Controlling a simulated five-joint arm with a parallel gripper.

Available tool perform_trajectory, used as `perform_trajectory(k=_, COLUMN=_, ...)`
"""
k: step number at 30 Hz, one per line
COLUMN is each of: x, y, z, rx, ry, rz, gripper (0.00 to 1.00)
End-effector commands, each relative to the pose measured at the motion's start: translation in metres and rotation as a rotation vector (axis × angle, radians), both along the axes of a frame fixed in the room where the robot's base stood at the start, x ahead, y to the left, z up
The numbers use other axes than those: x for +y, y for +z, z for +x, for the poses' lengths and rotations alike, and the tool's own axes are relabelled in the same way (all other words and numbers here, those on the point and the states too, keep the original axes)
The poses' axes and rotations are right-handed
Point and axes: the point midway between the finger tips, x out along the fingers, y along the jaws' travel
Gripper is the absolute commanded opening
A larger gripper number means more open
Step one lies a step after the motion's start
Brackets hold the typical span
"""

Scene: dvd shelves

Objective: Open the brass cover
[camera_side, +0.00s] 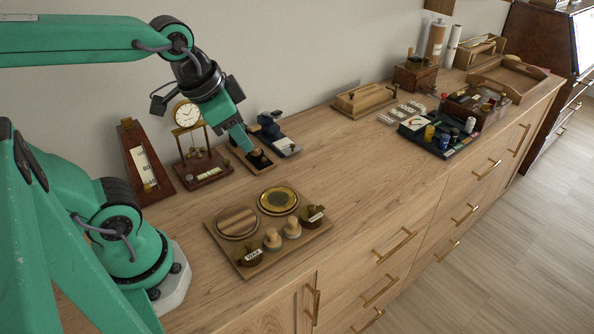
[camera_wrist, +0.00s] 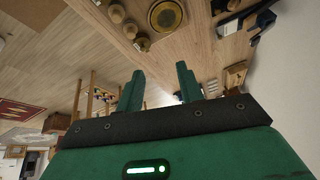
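A round brass disc with a dark rim (camera_side: 278,200) lies on the wooden tray, and it also shows at the top of the wrist view (camera_wrist: 166,14). A small dark wooden base with a brass-coloured part (camera_side: 259,160) stands near the wall, by my gripper tip. I cannot tell which of these is the brass cover. My gripper (camera_side: 243,143) points down beside that small base in the side view; contact is not clear. In the wrist view the two green fingers (camera_wrist: 158,82) stand apart with nothing between them.
The tray (camera_side: 224,253) also holds a wooden disc (camera_side: 237,222), two knobs and labelled brass pots. A clock (camera_side: 187,115) and a tapered wooden case (camera_side: 146,165) stand left of my gripper. A lidded wooden box (camera_side: 364,99) lies right. Bare wood lies between.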

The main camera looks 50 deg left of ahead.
Motion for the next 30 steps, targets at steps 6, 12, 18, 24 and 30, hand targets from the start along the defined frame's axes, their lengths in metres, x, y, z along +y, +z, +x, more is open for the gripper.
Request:
perform_trajectory(k=6, x=-0.011, y=-0.012, z=0.027, rx=0.085, ry=-0.314, rz=0.115, gripper=0.37)
perform_trajectory(k=12, x=-0.023, y=-0.027, z=0.052, rx=0.154, ry=-0.625, rz=0.207, gripper=0.37)
perform_trajectory(k=18, x=-0.036, y=-0.049, z=0.076, rx=0.216, ry=-0.943, rz=0.280, gripper=0.37)
perform_trajectory(k=24, x=-0.051, y=-0.076, z=0.097, rx=0.269, ry=-1.266, rz=0.331, gripper=0.37)
perform_trajectory(k=30, x=-0.064, y=-0.100, z=0.112, rx=0.299, ry=-1.534, rz=0.359, gripper=0.37)
